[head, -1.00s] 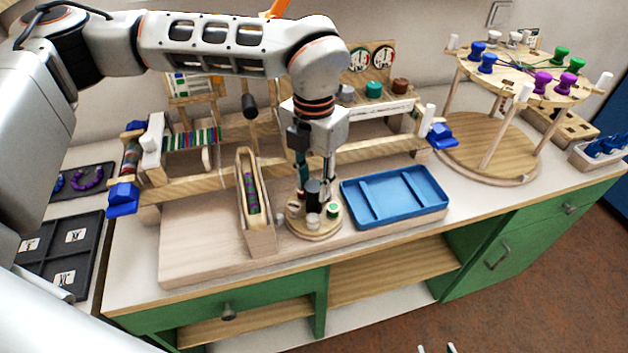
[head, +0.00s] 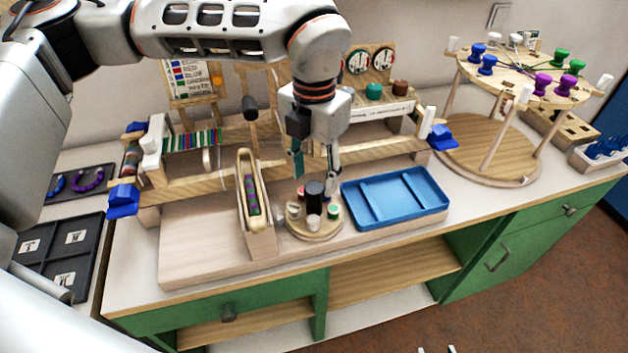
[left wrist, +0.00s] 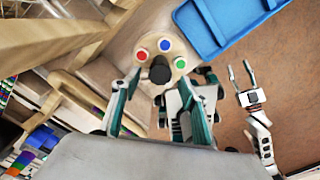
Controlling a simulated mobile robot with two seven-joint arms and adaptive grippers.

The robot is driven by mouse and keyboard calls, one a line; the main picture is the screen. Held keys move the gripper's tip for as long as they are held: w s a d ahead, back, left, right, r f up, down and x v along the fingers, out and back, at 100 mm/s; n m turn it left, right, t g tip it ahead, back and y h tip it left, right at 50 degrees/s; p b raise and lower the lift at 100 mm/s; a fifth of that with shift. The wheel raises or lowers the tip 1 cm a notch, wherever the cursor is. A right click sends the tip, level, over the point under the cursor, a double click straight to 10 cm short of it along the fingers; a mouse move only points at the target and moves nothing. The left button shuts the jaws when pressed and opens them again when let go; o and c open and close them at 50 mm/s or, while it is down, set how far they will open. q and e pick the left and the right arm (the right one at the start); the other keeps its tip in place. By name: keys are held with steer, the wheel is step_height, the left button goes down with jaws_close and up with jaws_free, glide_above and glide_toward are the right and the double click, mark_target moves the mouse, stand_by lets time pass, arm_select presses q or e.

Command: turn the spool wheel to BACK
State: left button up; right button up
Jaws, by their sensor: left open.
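The spool wheel (head: 318,230) is a small round wooden disc on the board at the front of the bench. It has a dark upright post (head: 314,193) in its middle and small spools around its edge, including a green one at the right. My left gripper (head: 315,176) is open and empty, with its fingers above the wheel on either side of the post. The left wrist view shows the wheel (left wrist: 180,64) from above, with red, blue and green tops around the dark knob (left wrist: 160,70). I cannot read a BACK mark. My right gripper (left wrist: 241,72) is open and empty, away from the bench.
A wooden channel with a bead strip (head: 262,243) stands close left of the wheel. A blue tray (head: 394,217) lies close right. A wooden rail (head: 385,153) runs behind. A round stand with colored spools (head: 463,152) is farther right.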

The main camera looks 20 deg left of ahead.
arm_select(q)
step_height(320, 180, up, 9)
steer(key=shift+r, duration=0.15)
stand_by(0.6)
